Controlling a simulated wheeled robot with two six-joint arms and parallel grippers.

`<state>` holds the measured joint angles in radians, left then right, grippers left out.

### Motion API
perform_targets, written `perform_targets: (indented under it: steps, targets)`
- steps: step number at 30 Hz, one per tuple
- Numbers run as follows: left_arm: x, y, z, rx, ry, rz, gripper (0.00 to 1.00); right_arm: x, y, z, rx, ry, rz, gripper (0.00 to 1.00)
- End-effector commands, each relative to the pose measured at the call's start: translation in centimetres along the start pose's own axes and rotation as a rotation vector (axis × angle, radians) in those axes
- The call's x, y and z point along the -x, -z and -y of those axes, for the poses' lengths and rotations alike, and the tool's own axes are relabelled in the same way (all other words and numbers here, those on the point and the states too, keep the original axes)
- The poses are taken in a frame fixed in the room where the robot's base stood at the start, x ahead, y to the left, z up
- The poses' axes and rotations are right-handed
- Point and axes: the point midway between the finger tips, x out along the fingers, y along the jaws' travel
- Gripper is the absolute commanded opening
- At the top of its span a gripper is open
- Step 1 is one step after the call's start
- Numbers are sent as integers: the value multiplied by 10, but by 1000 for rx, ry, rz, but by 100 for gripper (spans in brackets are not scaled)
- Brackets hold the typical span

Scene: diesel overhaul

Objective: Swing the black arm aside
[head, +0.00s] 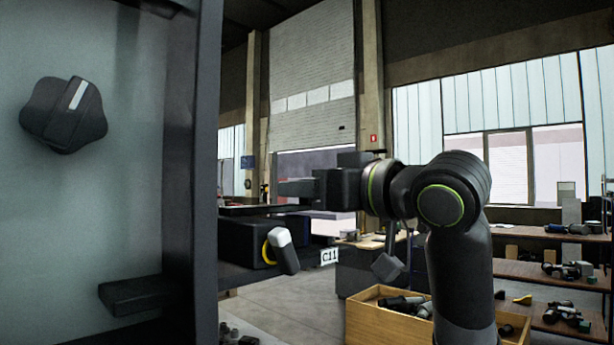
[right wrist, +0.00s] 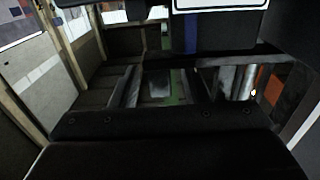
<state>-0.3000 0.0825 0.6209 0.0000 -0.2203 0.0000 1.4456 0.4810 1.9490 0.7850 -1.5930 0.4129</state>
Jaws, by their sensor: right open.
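My right gripper (head: 297,188) reaches in from the right in the head view, jaws toward the left, open, with nothing visible between them. Just below and left of its tips is a dark horizontal bar (head: 245,210) above a black box (head: 240,240); I cannot tell whether this bar is the black arm, or whether the gripper touches it. A pale grey lever (head: 284,252) with a yellow ring hangs at the box, beside a white C11 tag (head: 328,256). My left gripper is not in view.
A tall dark-edged cabinet panel (head: 193,170) with a black knob (head: 65,113) and a dark ledge (head: 135,295) fills the left. A wooden crate (head: 375,318) of parts stands below my right arm. Shelves (head: 540,272) with parts are at right. The wrist view is dark and cluttered.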

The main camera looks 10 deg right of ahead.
Motion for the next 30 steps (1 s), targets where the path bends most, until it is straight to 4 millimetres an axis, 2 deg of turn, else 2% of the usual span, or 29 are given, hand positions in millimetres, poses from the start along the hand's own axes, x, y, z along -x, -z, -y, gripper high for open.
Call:
perform_targets:
  steps: [10, 20, 30]
  targets:
    - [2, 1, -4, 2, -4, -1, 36, -4, -1, 0, 1, -1, 1, 42]
    - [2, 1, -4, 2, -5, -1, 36, -4, -1, 0, 1, -1, 1, 0]
    - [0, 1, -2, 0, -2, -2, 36, 0, -1, -2, 1, -2, -1, 0]
